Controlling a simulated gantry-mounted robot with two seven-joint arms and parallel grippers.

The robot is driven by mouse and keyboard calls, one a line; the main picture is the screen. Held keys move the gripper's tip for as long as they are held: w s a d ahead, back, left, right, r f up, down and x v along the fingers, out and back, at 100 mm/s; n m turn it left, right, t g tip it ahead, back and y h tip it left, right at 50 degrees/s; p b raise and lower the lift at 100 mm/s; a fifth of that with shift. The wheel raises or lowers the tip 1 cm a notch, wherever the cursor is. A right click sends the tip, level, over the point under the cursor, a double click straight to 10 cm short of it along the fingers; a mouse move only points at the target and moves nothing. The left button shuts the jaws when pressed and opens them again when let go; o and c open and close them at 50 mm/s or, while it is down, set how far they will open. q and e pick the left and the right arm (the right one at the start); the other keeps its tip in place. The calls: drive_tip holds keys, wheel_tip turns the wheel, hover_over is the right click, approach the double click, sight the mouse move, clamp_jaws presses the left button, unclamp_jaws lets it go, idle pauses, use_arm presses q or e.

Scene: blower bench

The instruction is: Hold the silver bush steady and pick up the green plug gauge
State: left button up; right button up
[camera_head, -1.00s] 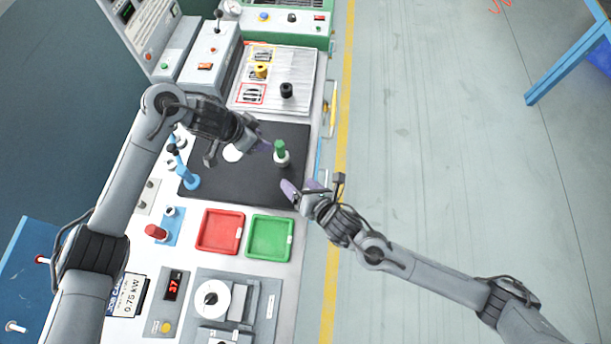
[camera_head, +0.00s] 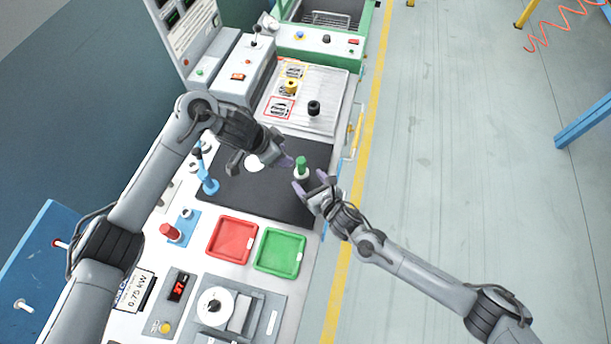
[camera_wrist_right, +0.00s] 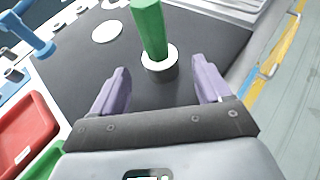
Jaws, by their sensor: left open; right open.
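The green plug gauge (camera_head: 301,162) stands upright, its lower end in the silver bush (camera_head: 301,174) on the black mat (camera_head: 252,187). In the right wrist view the green plug gauge (camera_wrist_right: 149,27) rises from the bush (camera_wrist_right: 160,64), which has a bright rim and darker side. My left gripper (camera_head: 285,156) is open, just left of the gauge, not visibly holding it. My right gripper (camera_head: 311,182) is open, at the near right side of the bush. In the wrist view its purple fingers (camera_wrist_right: 161,88) are spread with the bush ahead, between their lines. Contact is not visible.
A white disc (camera_head: 254,162) and a blue stand (camera_head: 207,178) are on the mat's left. A red tray (camera_head: 232,240) and green tray (camera_head: 280,250) lie nearer. A black knob-like piece (camera_head: 314,107) and a yellow one (camera_head: 291,87) stand on the panel behind.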

sight(303, 174)
drive_tip(key=shift+x, duration=1.65)
drive_tip(key=c, duration=1.3)
